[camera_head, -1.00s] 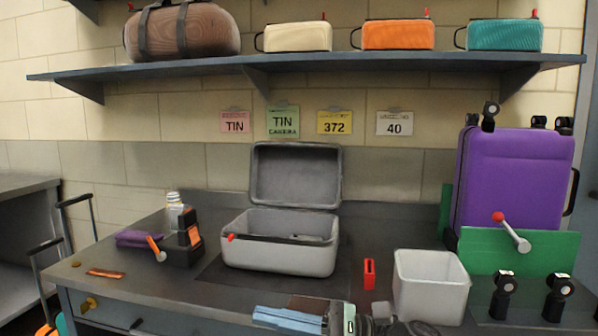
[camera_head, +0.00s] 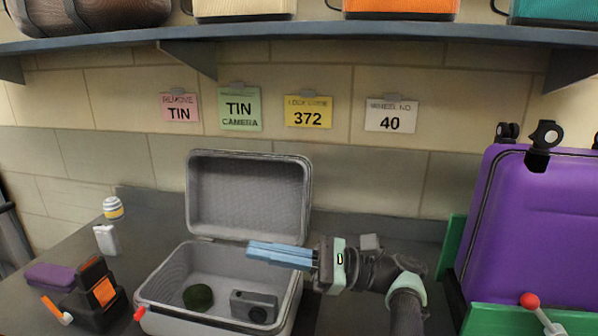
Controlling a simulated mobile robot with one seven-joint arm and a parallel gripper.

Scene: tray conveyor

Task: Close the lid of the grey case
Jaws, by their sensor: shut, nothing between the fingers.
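The grey case (camera_head: 160,317) stands on the dark worktop with its lid (camera_head: 249,194) raised upright at the back. Inside the case lie a grey camera (camera_head: 254,305) and a dark green round thing (camera_head: 198,297). My gripper (camera_head: 249,250) comes in from the right, with its blue fingers shut and empty. A small red piece (camera_head: 139,313) shows at the case's front left corner.
A purple suitcase (camera_head: 530,225) stands at the right beside a green panel (camera_head: 500,319) and a red-tipped lever (camera_head: 530,301). A dark holder with orange parts (camera_head: 98,290), a purple item (camera_head: 52,275) and small containers stand left. A shelf (camera_head: 300,35) hangs above.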

